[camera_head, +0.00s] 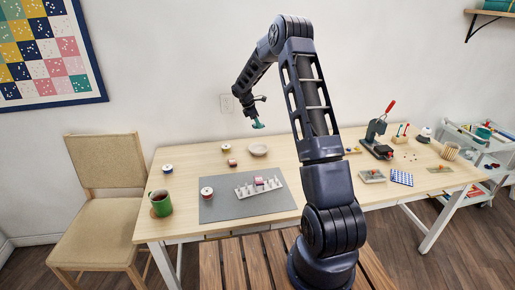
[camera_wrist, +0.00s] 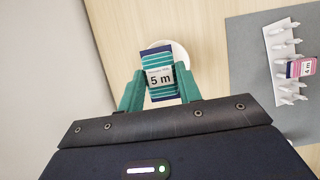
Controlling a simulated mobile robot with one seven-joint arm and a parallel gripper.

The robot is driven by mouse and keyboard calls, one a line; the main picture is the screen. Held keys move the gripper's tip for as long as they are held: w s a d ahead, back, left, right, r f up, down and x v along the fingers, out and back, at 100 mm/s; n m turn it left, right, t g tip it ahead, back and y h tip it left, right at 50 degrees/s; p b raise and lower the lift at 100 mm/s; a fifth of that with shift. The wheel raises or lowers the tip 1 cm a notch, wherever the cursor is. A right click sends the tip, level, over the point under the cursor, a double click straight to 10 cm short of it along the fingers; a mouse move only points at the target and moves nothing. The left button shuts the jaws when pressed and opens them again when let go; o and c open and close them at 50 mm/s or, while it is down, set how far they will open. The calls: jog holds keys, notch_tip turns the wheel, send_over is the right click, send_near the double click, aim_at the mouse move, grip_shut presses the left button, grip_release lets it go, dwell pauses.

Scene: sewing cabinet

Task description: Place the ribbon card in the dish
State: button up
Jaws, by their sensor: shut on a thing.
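The ribbon card (camera_wrist: 158,60), teal striped with a dark blue top and a white "5 m" label, is held between the green fingers of my gripper (camera_wrist: 160,76) in the wrist view. The gripper is shut on it. The pale round dish (camera_wrist: 184,56) lies behind the card in that view, partly hidden by it. In the head view my gripper (camera_head: 258,124) hangs in the air above the dish (camera_head: 258,152), which stands near the back of the table. The card is too small there to tell from the fingers.
A grey mat (camera_head: 222,209) carries a white peg rack (camera_head: 247,192) with a pink ribbon card (camera_wrist: 301,67). A press (camera_head: 377,140) stands to the right. Bare tabletop surrounds the dish.

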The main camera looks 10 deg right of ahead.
aim_at(260, 151)
notch_tip(260, 151, down, 15)
jog(key=shift+f, duration=0.15)
dwell(0.4)
jog(key=shift+f, duration=0.1)
jog(key=o, duration=0.7)
